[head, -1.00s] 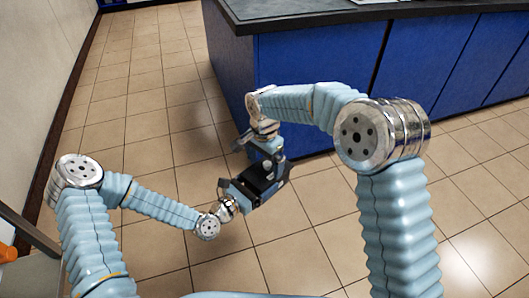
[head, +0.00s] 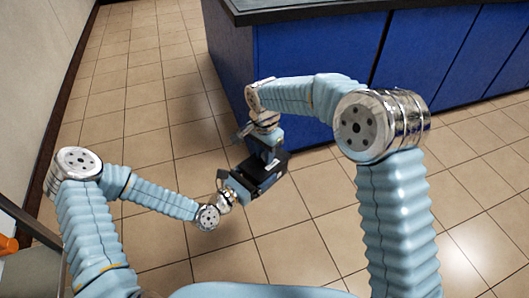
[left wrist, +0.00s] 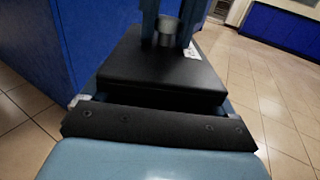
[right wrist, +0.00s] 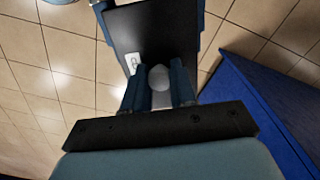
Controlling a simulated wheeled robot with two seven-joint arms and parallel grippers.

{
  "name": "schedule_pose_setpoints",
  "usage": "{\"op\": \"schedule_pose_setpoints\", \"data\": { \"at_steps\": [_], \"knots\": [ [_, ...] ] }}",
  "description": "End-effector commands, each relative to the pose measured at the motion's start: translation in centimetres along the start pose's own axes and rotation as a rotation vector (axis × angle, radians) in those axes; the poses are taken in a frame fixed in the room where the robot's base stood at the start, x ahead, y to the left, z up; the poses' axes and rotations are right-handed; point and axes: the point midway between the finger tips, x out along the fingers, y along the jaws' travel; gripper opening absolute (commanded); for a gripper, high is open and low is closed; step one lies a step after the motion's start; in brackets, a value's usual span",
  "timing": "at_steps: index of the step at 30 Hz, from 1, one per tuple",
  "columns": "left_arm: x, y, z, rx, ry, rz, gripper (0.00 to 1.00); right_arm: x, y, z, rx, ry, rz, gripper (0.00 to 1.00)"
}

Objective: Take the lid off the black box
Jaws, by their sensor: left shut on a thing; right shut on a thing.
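The black box (head: 273,182) is held in the air in front of the blue cabinet. Its flat black lid (left wrist: 160,70) has a round knob (right wrist: 160,78) and a small white label. My left gripper (head: 250,184) is shut on the box from the near left side; its fingertips are mostly hidden in the left wrist view. My right gripper (head: 266,152) comes from above, shut with its blue fingers on either side of the knob. The lid lies over the box; I cannot tell whether there is a gap between them.
A blue cabinet (head: 320,80) with a dark worktop (head: 300,8) stands just behind the box. Tiled floor (head: 150,90) is open to the left and front. A grey surface with an orange object (head: 8,244) is at the far left edge.

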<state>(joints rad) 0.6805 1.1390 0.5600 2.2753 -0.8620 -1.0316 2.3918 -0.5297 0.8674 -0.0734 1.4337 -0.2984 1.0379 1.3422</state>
Motion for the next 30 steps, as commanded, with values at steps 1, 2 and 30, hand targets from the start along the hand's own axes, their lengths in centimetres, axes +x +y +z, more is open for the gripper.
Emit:
{"op": "schedule_pose_setpoints", "data": {
  "at_steps": [1,2,30],
  "knots": [
    [0.1,-0.9,0.3,0.002,-0.006,-0.022,0.32,-0.1,-0.2,0.0,-0.001,0.001,-0.007,0.00],
    [0.1,-0.9,0.3,0.002,-0.006,-0.023,0.32,-0.1,-0.2,0.0,-0.001,0.001,-0.006,0.00],
    [0.1,-1.0,0.2,0.000,-0.004,-0.026,0.32,-1.8,-0.3,0.1,-0.003,0.002,-0.011,0.00]
  ]
}}
